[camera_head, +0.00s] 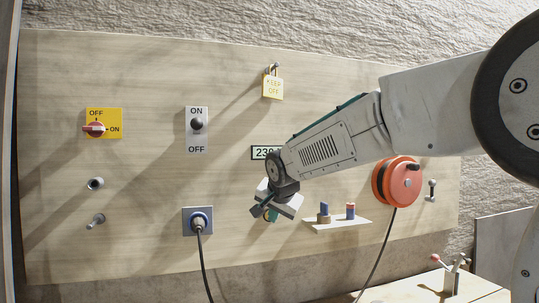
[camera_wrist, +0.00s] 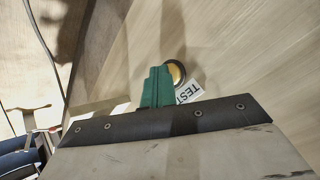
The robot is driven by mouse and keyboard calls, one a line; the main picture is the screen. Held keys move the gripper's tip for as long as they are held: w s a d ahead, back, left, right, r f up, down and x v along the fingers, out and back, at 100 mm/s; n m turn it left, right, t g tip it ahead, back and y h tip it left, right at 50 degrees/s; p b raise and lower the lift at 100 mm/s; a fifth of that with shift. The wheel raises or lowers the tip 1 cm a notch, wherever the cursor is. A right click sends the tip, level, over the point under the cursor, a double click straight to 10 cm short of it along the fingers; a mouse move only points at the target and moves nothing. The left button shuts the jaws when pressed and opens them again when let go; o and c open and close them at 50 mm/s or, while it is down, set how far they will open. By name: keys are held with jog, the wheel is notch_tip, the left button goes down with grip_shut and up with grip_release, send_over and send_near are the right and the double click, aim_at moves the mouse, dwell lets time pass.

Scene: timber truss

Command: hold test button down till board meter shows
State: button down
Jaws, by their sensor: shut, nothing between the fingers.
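The wooden board (camera_head: 150,210) fills the back of the head view. The board meter (camera_head: 262,153) shows the digits "23", with its right part hidden behind my arm. In the wrist view the test button (camera_wrist: 177,70) is a round yellow cap in a dark ring, beside a white "TEST" label (camera_wrist: 188,92). My gripper (camera_head: 266,212) is shut and empty, its green fingertips (camera_wrist: 158,84) overlapping the button's left edge in the wrist view. I cannot tell whether they touch or press it. In the head view my gripper mostly hides the button.
A small shelf (camera_head: 338,225) with little cylinders sits just right of my gripper. A socket with a plugged-in cable (camera_head: 198,222) is to the left. A red cable reel (camera_head: 390,184), an ON/OFF switch (camera_head: 197,125), a yellow rotary switch (camera_head: 96,128) and a padlock-shaped tag (camera_head: 273,86) are also on the board.

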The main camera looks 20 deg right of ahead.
dwell(0.3)
jog(key=shift+s, duration=0.8)
jog(key=shift+s, duration=0.1)
jog(key=s, duration=0.4)
jog(key=shift+s, duration=0.4)
jog(key=s+d+f+n+g, duration=0.1)
jog(key=s+f+n+g, duration=0.1)
jog(key=s, duration=1)
jog(key=s+d+f+n+g, duration=0.1)
jog(key=s+f+n+g, duration=0.2)
jog(key=s+f, duration=0.4)
jog(key=s+d+f+n+g+y, duration=0.1)
jog(key=s+f+n+g, duration=0.1)
jog(key=s, duration=1.5)
notch_tip(320, 180, down, 2)
jog(key=shift+f+n+g, duration=0.15)
jog(key=shift+n+g, duration=0.15)
jog(key=shift+n, duration=0.5)
